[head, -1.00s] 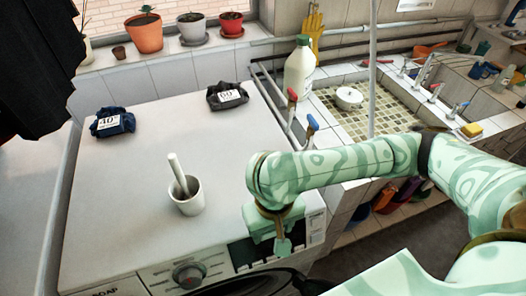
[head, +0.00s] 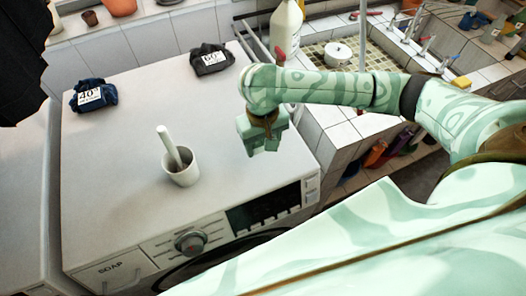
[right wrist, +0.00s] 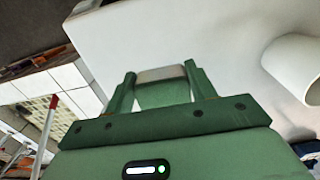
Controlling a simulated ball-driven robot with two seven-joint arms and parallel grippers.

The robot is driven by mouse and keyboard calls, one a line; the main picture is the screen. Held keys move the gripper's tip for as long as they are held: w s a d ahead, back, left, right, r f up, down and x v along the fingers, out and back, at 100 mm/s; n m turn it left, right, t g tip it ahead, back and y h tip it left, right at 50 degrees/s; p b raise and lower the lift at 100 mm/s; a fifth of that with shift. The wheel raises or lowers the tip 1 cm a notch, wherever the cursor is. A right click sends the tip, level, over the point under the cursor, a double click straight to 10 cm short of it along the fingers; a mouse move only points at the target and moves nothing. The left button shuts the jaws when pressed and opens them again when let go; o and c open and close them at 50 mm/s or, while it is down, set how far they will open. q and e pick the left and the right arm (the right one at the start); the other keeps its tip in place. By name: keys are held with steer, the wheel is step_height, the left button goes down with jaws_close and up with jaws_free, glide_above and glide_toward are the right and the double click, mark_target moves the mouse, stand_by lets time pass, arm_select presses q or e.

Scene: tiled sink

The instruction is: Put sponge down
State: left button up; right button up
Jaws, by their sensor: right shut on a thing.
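My right gripper (head: 264,145) hangs over the right part of the white washing machine's top (head: 225,150) in the head view. In the right wrist view its two fingers (right wrist: 160,88) are shut on a small block, apparently the sponge (right wrist: 163,92), green with a greyish band along its far edge. The held sponge cannot be made out in the head view. I cannot tell whether it touches the machine top. A separate yellow sponge (head: 462,82) lies on the sink's right rim. My left gripper is not in view.
A white cup with a pestle (head: 181,170) stands on the machine, left of my right gripper. A blue bundle (head: 94,96) and a dark bundle (head: 211,62) lie at its back. A white bottle (head: 287,30) stands by the tiled sink (head: 365,58). Much of the machine top is clear.

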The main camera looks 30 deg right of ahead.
mark_target(264, 155)
steer(key=shift+w+d+f, duration=0.2)
steer(key=shift+w+f, duration=0.15)
steer(key=shift+f, duration=0.2)
steer(key=f+b, duration=0.1)
steer(key=f, duration=0.1)
steer(key=f+b, duration=0.1)
steer(key=f, duration=0.1)
steer(key=shift+w+d+f+b, duration=0.1)
steer(key=shift+w+d+b, duration=0.15)
steer(key=shift+w+b, duration=0.1)
steer(key=o, duration=0.9)
steer(key=shift+r, duration=0.25)
step_height(264, 155, up, 10)
steer(key=p, duration=0.5)
steer(key=shift+r, duration=0.95)
